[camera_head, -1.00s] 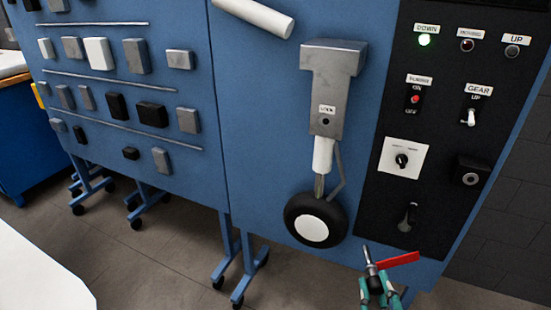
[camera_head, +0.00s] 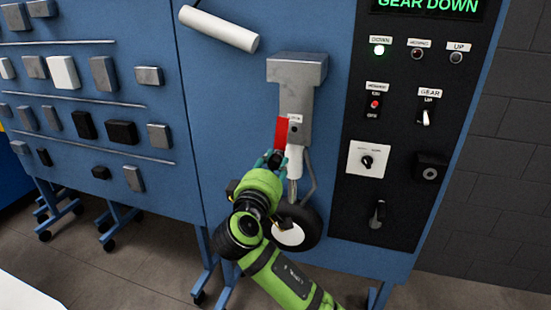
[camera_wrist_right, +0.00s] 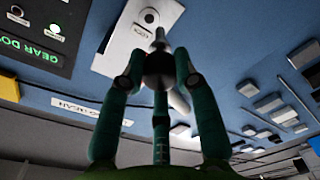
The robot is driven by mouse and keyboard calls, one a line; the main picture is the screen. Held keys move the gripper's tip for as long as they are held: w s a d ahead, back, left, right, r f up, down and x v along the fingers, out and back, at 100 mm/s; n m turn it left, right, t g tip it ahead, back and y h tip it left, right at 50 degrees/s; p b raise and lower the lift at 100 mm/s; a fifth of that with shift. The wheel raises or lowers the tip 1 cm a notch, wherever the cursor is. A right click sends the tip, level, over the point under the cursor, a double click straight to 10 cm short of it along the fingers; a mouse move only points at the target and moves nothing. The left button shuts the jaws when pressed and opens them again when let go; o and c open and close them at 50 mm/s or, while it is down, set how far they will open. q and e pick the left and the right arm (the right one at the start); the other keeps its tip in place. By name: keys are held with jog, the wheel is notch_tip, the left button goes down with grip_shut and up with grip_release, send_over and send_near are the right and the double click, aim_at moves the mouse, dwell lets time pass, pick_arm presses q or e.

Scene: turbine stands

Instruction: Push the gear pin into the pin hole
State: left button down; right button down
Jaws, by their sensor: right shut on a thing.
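My right gripper (camera_head: 274,160) is in front of the landing gear leg (camera_head: 297,75), just left of its lower part. In the wrist view its three teal fingers (camera_wrist_right: 160,72) are closed around the dark head of the gear pin (camera_wrist_right: 160,66). The pin's grey tip points towards the leg's grey face (camera_wrist_right: 120,45). The pin hole (camera_wrist_right: 149,16) appears as a small round spot beyond the tip. The red flag (camera_head: 281,131) stands beside the leg's label in the head view. I cannot tell whether the tip touches the leg. My left gripper is not in view.
The black control panel (camera_head: 400,150) with a lit green DOWN lamp (camera_head: 379,50) is to the right. The wheel (camera_head: 303,228) hangs below, partly behind my arm. A white cylinder (camera_head: 218,28) sticks out at upper left. Several small blocks line the blue board (camera_head: 100,190).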

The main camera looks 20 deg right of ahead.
aim_at(282, 149)
jog(key=shift+d+r+h, duration=0.15)
jog(key=shift+r+h, duration=0.15)
jog(key=shift+r, duration=0.35)
jog(key=shift+d+r, duration=0.15)
jog(key=shift+w+d, duration=0.25)
jog(key=shift+b+x, duration=0.45)
jog(key=shift+x, duration=1.55)
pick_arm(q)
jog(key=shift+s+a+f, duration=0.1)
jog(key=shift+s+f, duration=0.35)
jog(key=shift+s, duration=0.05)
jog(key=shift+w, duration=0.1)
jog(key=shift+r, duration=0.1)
pick_arm(e)
jog(key=shift+d+n+p, duration=0.1)
jog(key=shift+n+p, duration=0.2)
jog(key=shift+p, duration=0.25)
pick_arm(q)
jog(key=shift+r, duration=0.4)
